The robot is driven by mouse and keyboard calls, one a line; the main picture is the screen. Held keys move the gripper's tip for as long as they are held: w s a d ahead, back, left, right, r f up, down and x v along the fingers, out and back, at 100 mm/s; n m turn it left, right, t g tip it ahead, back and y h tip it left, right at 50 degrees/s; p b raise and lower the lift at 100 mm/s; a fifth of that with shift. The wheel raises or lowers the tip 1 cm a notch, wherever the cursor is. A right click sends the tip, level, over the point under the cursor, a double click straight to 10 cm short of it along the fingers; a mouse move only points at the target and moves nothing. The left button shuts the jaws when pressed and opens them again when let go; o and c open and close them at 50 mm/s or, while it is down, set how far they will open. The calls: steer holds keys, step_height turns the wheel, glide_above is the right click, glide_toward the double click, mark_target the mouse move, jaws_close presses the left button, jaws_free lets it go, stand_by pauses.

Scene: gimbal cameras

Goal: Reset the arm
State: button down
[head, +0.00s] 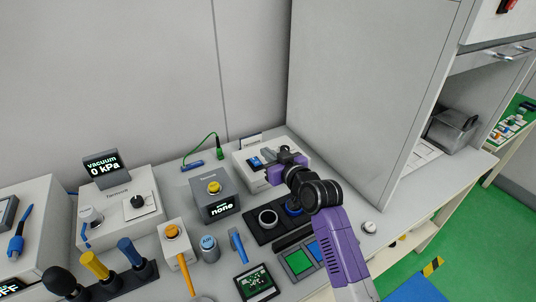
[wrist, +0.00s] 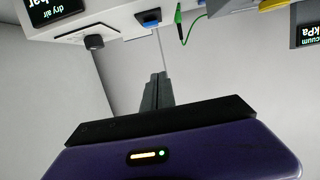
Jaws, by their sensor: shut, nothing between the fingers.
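My arm (head: 343,245), purple with black joints, reaches in from the lower right of the head view over the bench. My gripper (head: 283,150) is at its far end, above a white box (head: 250,168) near the grey cabinet side. In the wrist view my gripper (wrist: 158,76) shows two dark fingers pressed together with nothing between them. They point at a plain grey wall (wrist: 185,65). In the head view the arm hides part of the white box and part of the black tray.
A grey box with a yellow knob (head: 214,187) and "none" display stands left of my gripper. A vacuum gauge box (head: 120,213), several upright tools and a green square (head: 299,262) are on the bench. A tall grey cabinet (head: 365,80) rises close on the right.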

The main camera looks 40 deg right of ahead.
steer(key=shift+r, duration=0.1)
stand_by(0.5)
steer(key=s+r+m+t+h, duration=0.2)
steer(key=s+r, duration=0.2)
steer(key=r, duration=0.1)
steer(key=s+a+f+n+y, duration=0.1)
steer(key=s+a+y, duration=0.1)
steer(key=s+a, duration=0.6)
steer(key=s+a+f+n+g+y, duration=0.1)
steer(key=s+a+f+n+y, duration=0.1)
steer(key=s+a, duration=0.7)
steer(key=s+a+f+n+g+y, duration=0.1)
steer(key=s+a, duration=0.7)
steer(key=s, duration=1.2)
steer(key=shift+s+a+f+n+y, duration=0.25)
steer(key=shift+f+n+y, duration=0.35)
steer(key=shift+f, duration=0.15)
